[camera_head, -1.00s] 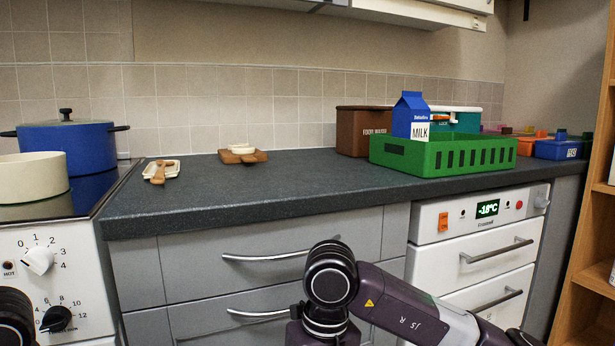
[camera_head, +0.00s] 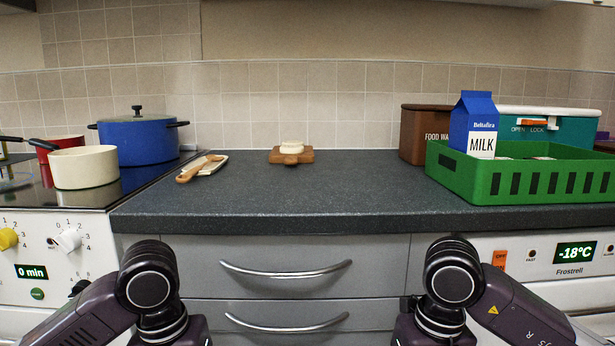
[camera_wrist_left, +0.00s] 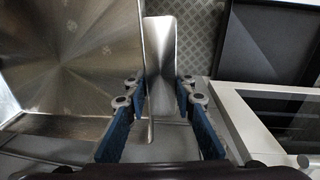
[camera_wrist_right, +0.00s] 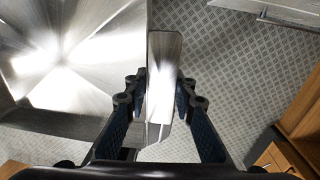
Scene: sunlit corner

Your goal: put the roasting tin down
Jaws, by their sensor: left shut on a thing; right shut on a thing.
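The roasting tin is a shiny metal pan, seen in the left wrist view (camera_wrist_left: 62,62) and the right wrist view (camera_wrist_right: 85,45). My left gripper (camera_wrist_left: 160,84) is shut on a flat metal handle or rim piece at one side of it. My right gripper (camera_wrist_right: 160,84) is shut on a similar piece at the other side. Patterned floor shows below the tin in both wrist views. In the head view neither the tin nor the grippers show; only my two arms show at the bottom, in front of the drawers.
The dark worktop (camera_head: 340,185) has a clear middle. On it are a spoon rest with wooden spoon (camera_head: 200,169), a small board with a white dish (camera_head: 291,156), and a green crate (camera_head: 520,183) with a milk carton (camera_head: 473,125). A cream pan (camera_head: 84,167) and blue pot (camera_head: 138,139) stand left.

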